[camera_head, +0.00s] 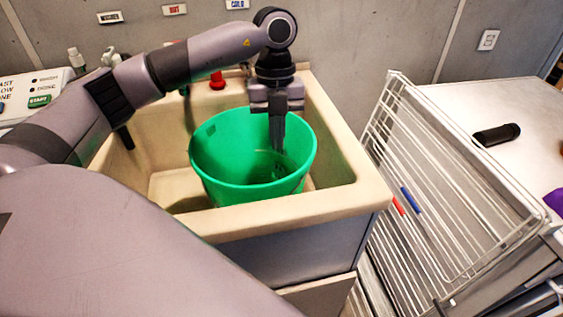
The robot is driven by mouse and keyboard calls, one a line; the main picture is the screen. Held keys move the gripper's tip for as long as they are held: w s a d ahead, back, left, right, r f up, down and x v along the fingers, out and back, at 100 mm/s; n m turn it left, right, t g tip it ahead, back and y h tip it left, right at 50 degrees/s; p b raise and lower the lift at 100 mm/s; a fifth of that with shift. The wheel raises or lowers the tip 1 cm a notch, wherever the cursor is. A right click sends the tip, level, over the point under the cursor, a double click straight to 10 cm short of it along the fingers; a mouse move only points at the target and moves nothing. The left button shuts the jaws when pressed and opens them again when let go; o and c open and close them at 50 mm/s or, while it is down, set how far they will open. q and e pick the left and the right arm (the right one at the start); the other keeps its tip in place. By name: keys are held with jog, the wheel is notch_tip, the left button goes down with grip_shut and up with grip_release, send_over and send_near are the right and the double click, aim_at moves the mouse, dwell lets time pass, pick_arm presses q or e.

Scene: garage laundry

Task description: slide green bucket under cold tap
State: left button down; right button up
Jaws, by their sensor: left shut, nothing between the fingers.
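The green bucket (250,190) stands upright in the beige sink (300,214), towards the sink's right side. My left arm reaches over the sink from the left. My left gripper (277,150) points down with its fingers together, reaching inside the bucket's mouth near its back right wall. Nothing shows between the fingers; whether they touch the wall I cannot tell. A "COLD" label (237,4) is on the wall behind. A red tap part (217,81) shows behind the bucket. The cold tap is not visible, perhaps hidden behind my arm and gripper. My right gripper is not in view.
A white wire rack (440,190) leans at the right of the sink, beside a light worktop (500,105) with a black object (497,135). A machine panel (38,95) stands at the left. Free sink floor (175,185) shows left of the bucket.

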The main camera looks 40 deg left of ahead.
aim_at(281, 179)
pick_arm(q)
jog(key=s+d, duration=0.2)
jog(key=s+d+p, duration=0.1)
jog(key=s+d, duration=0.2)
jog(key=shift+s, duration=0.25)
jog(key=shift+w+f, duration=0.1)
jog(key=shift+f, duration=0.7)
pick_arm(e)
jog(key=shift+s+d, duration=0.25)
pick_arm(q)
jog(key=shift+a, duration=0.1)
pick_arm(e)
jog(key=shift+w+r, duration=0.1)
pick_arm(q)
jog(key=shift+f, duration=0.1)
jog(key=w+a, duration=0.5)
jog(key=w, duration=0.1)
jog(key=shift+a, duration=0.35)
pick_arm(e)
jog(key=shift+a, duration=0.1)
